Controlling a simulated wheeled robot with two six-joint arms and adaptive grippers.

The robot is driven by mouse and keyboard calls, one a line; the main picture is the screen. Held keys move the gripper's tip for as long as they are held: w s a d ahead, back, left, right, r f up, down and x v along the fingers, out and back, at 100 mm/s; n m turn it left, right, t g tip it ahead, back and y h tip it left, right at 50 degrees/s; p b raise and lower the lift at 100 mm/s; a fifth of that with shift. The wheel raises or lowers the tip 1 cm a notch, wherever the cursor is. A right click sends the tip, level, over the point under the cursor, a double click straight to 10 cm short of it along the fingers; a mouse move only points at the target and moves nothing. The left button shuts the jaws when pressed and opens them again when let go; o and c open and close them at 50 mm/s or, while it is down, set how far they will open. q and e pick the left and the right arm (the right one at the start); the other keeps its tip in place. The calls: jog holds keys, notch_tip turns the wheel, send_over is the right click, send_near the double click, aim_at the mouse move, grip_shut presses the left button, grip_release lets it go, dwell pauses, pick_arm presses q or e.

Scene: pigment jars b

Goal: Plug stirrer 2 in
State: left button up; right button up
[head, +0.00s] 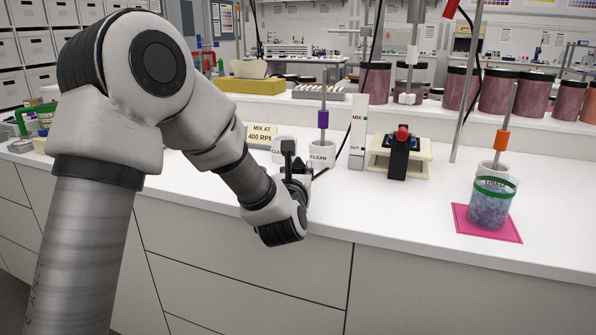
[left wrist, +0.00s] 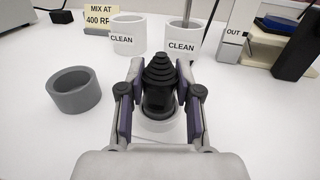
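My left gripper (head: 295,180) is low over the white bench, in front of the CLEAN cups. In the left wrist view its two fingers (left wrist: 160,90) stand on either side of a black stepped, cone-topped piece (left wrist: 160,72), which looks like a plug or its sleeve. A pale round part shows beneath it. Small gaps seem to show beside its lower body; contact at the fingertips is unclear. A black cable (head: 331,169) runs down near the gripper. One stirrer rod has a purple collar (head: 323,119), another an orange collar (head: 502,140). No number is readable on either.
Two white cups labelled CLEAN (left wrist: 128,36) (left wrist: 184,46) stand just beyond the gripper. A grey ring (left wrist: 74,93) lies to its left. A MIX/OUT box (head: 357,135) and a black device with a red knob (head: 400,152) stand right.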

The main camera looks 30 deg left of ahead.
pick_arm(q)
jog(key=o, duration=0.5)
jog(key=shift+f, duration=0.1)
jog(key=v, duration=1.2)
